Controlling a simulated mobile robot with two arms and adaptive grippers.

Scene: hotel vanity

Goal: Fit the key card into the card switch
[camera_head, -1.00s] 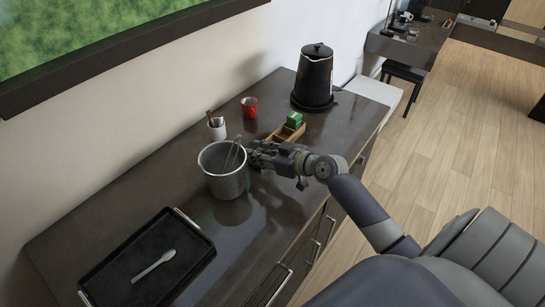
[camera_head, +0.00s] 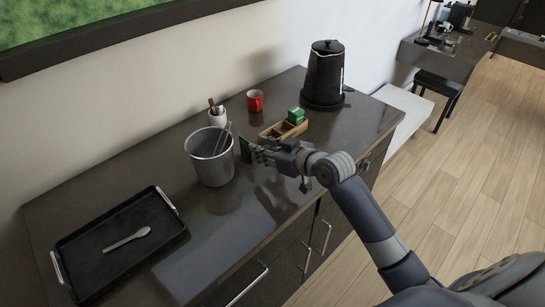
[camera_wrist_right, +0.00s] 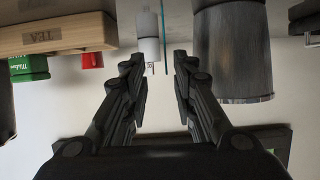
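A thin dark upright plate (camera_head: 245,150), possibly the key card, shows at the tip of my right gripper (camera_head: 256,152), just right of the metal bucket (camera_head: 208,160). In the right wrist view, which is upside down, a thin teal edge (camera_wrist_right: 166,35), perhaps the same plate seen edge-on, lies between the fingers of the right gripper (camera_wrist_right: 160,65). The fingers are apart, with gaps beside that edge, and no contact is visible. I cannot make out a card switch in either view. My left gripper is out of view.
A black tray (camera_head: 75,255) with a spoon (camera_head: 128,240) lies left. The counter front is clear.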

